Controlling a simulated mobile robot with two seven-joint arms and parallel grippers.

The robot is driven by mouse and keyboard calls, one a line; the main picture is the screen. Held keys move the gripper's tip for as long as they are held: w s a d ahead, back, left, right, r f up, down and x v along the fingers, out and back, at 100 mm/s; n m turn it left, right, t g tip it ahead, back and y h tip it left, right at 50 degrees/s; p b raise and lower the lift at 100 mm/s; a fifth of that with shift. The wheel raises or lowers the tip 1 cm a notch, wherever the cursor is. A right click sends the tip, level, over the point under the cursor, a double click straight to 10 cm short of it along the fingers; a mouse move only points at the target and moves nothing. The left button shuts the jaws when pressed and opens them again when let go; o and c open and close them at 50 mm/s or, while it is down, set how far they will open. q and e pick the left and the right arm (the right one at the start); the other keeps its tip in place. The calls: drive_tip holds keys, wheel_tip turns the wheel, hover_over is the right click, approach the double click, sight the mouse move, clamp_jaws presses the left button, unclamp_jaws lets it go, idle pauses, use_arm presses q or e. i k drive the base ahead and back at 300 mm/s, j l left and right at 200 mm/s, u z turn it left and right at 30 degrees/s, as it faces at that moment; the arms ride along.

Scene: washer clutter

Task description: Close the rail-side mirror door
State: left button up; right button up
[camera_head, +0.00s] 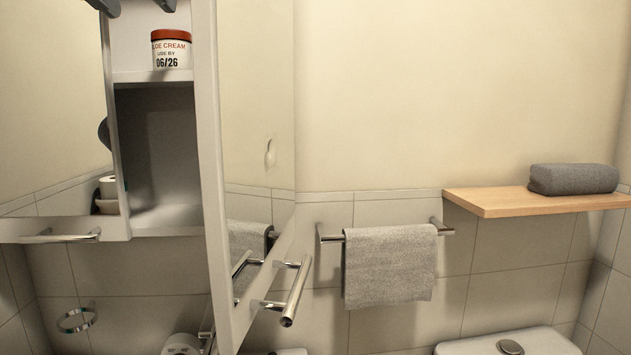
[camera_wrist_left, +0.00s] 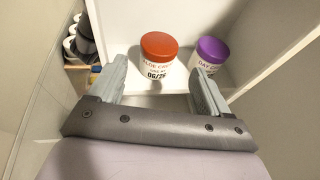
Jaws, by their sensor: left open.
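The rail-side mirror door (camera_head: 250,150) stands open in the head view, swung out from the cabinet (camera_head: 155,150) on the side toward the towel rail (camera_head: 385,236). Its bar handle (camera_head: 290,292) is at its lower part. The other mirror door (camera_head: 50,110) is at the left, with a bar handle (camera_head: 62,237) below. My left gripper (camera_head: 136,5) shows only its fingertips at the top edge, in front of the upper shelf. In the left wrist view my left gripper (camera_wrist_left: 159,70) is open and empty, facing the jars. My right gripper is not in view.
An orange-lidded cream jar (camera_head: 171,50) stands on the cabinet shelf; a purple-lidded jar (camera_wrist_left: 210,55) stands beside it in the left wrist view. A grey towel (camera_head: 388,265) hangs on the rail. A wooden shelf (camera_head: 490,202) holds a rolled towel (camera_head: 573,179).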

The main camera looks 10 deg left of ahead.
sight(243, 50)
drive_tip(key=k+l, duration=1.1)
drive_tip(key=k, duration=0.2)
